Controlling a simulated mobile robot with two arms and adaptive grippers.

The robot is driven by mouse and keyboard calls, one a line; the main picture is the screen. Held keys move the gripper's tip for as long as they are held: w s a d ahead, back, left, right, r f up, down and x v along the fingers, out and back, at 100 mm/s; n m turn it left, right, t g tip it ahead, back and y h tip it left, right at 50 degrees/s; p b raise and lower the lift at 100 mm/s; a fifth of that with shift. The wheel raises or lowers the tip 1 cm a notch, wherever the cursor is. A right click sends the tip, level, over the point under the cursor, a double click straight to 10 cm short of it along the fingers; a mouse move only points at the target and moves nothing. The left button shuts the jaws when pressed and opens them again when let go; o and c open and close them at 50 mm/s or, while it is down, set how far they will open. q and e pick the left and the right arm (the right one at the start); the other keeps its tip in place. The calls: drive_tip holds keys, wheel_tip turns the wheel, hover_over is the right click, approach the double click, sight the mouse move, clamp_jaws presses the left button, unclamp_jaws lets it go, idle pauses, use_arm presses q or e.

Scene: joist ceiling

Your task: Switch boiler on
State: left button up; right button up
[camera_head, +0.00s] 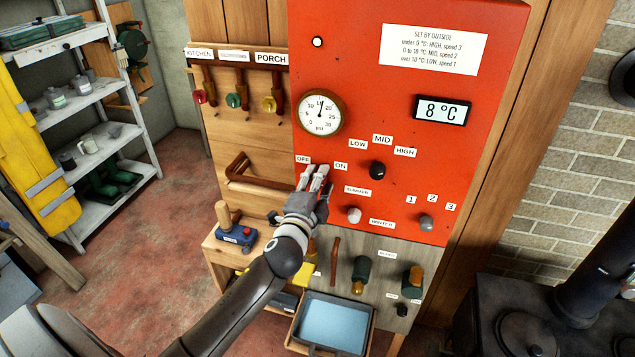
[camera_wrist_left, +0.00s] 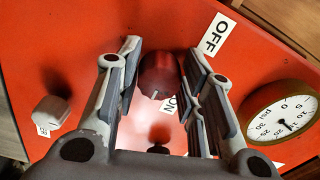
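The red boiler panel (camera_head: 450,155) fills the upper right of the head view. Its OFF label (camera_head: 303,160) and ON label (camera_head: 341,166) sit below the pressure gauge (camera_head: 320,114). My left gripper (camera_head: 314,178) is at the panel just below these labels and hides the knob there. In the left wrist view, a dark red round knob (camera_wrist_left: 160,75) with a small white mark lies between the open fingers of my left gripper (camera_wrist_left: 165,80). The OFF label (camera_wrist_left: 216,34) is beside it, and the ON label is partly hidden. No clear contact shows. My right gripper is out of view.
Nearby are a black knob (camera_head: 377,170) under LOW, MID and HIGH, a white knob (camera_head: 354,215) for SUMMER/WINTER, and a grey speed knob (camera_head: 426,222). A display (camera_head: 441,110) reads 8 °C. Valves (camera_head: 234,100) hang left; a blue tray (camera_head: 331,323) stands below.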

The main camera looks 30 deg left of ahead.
use_arm(q)
drive_tip(key=shift+o, duration=1.3)
drive_tip(key=shift+s+f, duration=0.1)
drive_tip(key=shift+s, duration=0.1)
drive_tip(key=v, duration=1.1)
drive_tip(key=shift+s+d, duration=0.2)
drive_tip(key=shift+s, duration=0.05)
